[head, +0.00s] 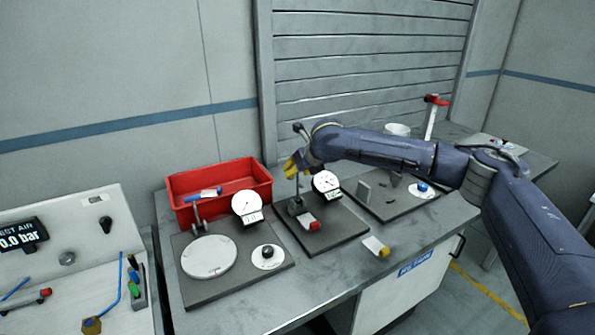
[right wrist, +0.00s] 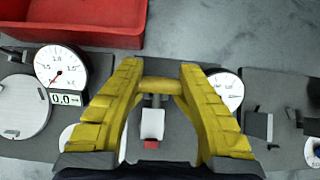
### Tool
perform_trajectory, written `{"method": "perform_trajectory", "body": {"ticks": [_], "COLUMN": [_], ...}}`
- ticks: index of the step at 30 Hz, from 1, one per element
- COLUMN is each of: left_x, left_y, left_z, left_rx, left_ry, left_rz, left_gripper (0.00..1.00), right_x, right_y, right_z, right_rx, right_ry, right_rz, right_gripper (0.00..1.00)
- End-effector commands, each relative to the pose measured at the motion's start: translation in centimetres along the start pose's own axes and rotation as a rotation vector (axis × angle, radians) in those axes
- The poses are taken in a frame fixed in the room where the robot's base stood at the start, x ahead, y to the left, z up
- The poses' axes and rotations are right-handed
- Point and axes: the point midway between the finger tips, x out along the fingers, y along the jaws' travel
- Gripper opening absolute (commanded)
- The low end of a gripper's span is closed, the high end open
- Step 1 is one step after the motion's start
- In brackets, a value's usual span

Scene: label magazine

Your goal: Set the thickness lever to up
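The lever on the middle grey station plate (head: 345,238) stands about upright, its thin dark rod (head: 297,188) rising from a dark block beside a dial gauge (head: 326,182). My right gripper (head: 294,168) is at the top of this rod. In the right wrist view, a short yellowish crossbar (right wrist: 162,86) on the lever fills the gap between my right gripper's yellow fingers (right wrist: 160,76), which appear closed on its ends. The frames carry no readable lever label. A pale block with a red end (head: 311,224) lies below the lever. My left gripper is not in view.
A red bin (head: 240,176) stands behind the left station, which has a round pale plate (head: 209,257), a dial gauge (head: 246,204) and a blue-handled lever (head: 207,193). The right station has a blue knob (head: 422,187). A yellow-ended piece (head: 376,245) lies near the bench's front edge.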

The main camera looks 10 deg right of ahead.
Motion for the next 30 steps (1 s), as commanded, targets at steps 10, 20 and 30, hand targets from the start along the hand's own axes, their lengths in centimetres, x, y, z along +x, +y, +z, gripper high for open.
{"method": "perform_trajectory", "body": {"ticks": [10,20,30], "left_x": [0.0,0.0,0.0], "left_y": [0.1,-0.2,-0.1], "left_z": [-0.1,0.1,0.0], "left_rx": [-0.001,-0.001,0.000], "left_ry": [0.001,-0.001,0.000], "left_rz": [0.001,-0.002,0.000], "left_gripper": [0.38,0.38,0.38], "right_x": [-0.3,-0.6,-5.8], "right_y": [0.1,-0.1,-0.1], "right_z": [0.7,0.4,0.4], "right_rx": [0.001,0.000,0.000], "right_ry": [-0.013,-0.007,-0.010], "right_rz": [0.001,-0.001,0.001], "right_gripper": [0.81,0.81,0.81]}}
